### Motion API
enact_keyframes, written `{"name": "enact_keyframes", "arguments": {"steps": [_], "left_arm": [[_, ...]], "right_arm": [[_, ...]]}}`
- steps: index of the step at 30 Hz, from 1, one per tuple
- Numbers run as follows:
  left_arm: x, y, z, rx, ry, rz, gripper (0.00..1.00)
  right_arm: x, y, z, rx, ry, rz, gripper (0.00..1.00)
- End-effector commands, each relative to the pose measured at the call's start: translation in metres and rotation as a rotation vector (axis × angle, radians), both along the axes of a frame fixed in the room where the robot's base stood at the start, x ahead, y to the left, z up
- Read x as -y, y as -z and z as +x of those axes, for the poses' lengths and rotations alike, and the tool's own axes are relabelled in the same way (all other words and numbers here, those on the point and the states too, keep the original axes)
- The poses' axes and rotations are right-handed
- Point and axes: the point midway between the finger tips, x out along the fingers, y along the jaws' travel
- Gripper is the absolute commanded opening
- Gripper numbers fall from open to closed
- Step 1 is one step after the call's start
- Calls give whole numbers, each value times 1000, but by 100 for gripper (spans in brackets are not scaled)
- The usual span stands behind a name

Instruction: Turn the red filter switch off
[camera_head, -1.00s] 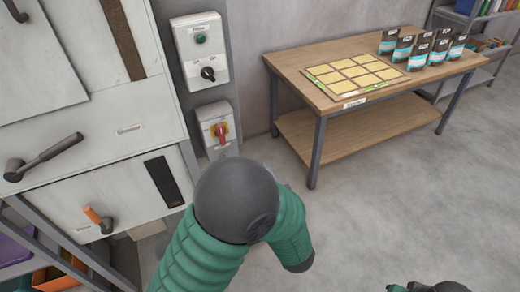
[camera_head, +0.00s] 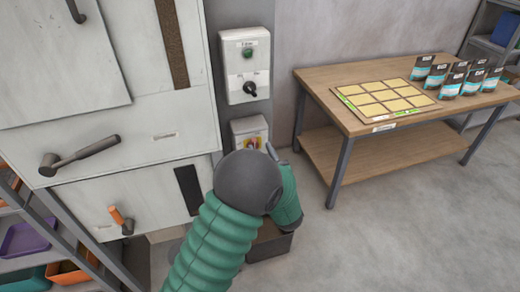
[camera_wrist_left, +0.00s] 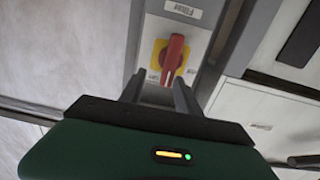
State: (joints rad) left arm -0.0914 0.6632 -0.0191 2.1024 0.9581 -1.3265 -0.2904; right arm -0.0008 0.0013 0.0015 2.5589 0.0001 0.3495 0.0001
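The red filter switch (camera_wrist_left: 173,57) is a red rotary handle on a yellow plate, on a grey box labelled "Filter" in the left wrist view. In the head view its box (camera_head: 250,128) is on the grey post, with the handle mostly hidden behind my left arm. My left gripper (camera_wrist_left: 160,90) has its two fingers apart, pointing at the red handle, one on each side of its lower end. I cannot tell whether they touch it. In the head view the left gripper (camera_head: 272,150) is mostly hidden behind my green forearm. My right gripper is out of view.
Above the switch is a control box with a green button (camera_head: 248,52) and a black knob (camera_head: 249,88). The white machine with a dark lever (camera_head: 80,155) and an orange handle (camera_head: 118,216) stands left. A wooden table (camera_head: 300,75) with pouches stands right, with open floor before it.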

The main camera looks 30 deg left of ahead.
Motion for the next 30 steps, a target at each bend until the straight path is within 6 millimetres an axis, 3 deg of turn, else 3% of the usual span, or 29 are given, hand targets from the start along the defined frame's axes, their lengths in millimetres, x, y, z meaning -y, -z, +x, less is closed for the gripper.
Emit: {"name": "enact_keyframes", "arguments": {"steps": [1, 7, 16, 30], "left_arm": [[-16, -1, -2, 1, -29, 6, 40], [-12, -2, -1, 3, -30, 9, 38], [-5, -3, -2, 1, -26, 13, 0], [-4, -2, -3, 30, -23, -13, 0]], "right_arm": [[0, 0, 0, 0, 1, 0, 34], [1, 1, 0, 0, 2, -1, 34], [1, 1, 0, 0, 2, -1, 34], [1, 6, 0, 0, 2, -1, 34]]}}
